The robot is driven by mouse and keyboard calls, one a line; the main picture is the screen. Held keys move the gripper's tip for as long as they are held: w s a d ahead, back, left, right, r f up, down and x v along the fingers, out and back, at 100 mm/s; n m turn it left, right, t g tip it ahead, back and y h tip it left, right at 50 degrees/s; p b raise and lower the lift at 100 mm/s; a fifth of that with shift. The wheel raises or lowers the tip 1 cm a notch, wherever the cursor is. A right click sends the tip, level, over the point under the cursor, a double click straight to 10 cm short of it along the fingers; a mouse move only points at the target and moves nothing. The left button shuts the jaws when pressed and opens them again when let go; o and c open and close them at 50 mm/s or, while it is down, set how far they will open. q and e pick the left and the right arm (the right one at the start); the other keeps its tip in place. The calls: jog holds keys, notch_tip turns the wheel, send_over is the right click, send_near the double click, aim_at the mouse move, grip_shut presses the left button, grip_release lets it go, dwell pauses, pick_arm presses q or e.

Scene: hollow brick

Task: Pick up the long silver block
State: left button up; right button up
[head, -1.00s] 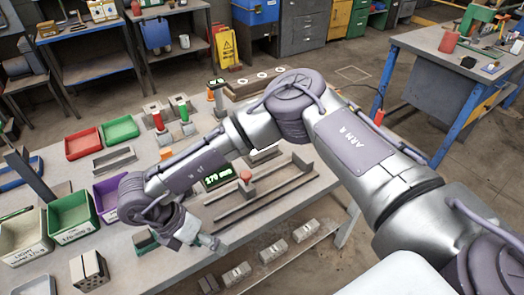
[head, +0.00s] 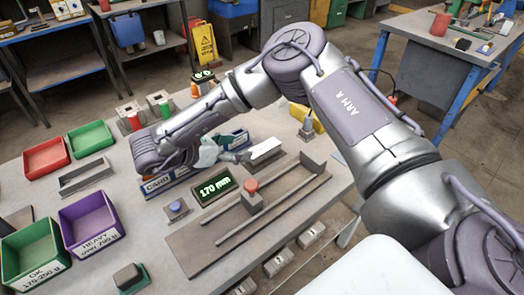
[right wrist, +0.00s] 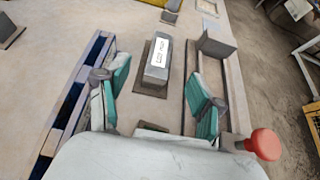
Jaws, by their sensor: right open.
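The long silver block (head: 265,148) has a pale label on its top and rests on a dark flat base on the bench, just right of my right gripper (head: 243,147) in the head view. In the right wrist view the block (right wrist: 158,62) lies ahead, between the lines of the two fingers. The right gripper (right wrist: 158,86) is open, its teal-padded fingers spread wide with nothing between them. I cannot tell the exact gap to the block. My left gripper is not in view.
A gauge rail with a red-knobbed slider (head: 251,192) and a 170 mm display (head: 216,188) stand in front of the block. Green (head: 30,255) and purple (head: 90,222) bins are at the left.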

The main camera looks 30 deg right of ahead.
aim_at(262, 148)
jog(key=x, duration=0.4)
jog(key=shift+f, duration=0.1)
jog(key=shift+d+f, duration=0.3)
jog(key=shift+d, duration=0.05)
jog(key=x, duration=0.3)
jog(key=shift+d+f, duration=0.25)
jog(key=shift+f, duration=0.05)
jog(key=shift+d+f, duration=0.15)
jog(key=shift+d, duration=0.2)
jog(key=shift+a, duration=0.1)
jog(key=shift+c, duration=1.4)
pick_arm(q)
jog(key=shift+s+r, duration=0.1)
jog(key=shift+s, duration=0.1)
pick_arm(e)
grip_shut()
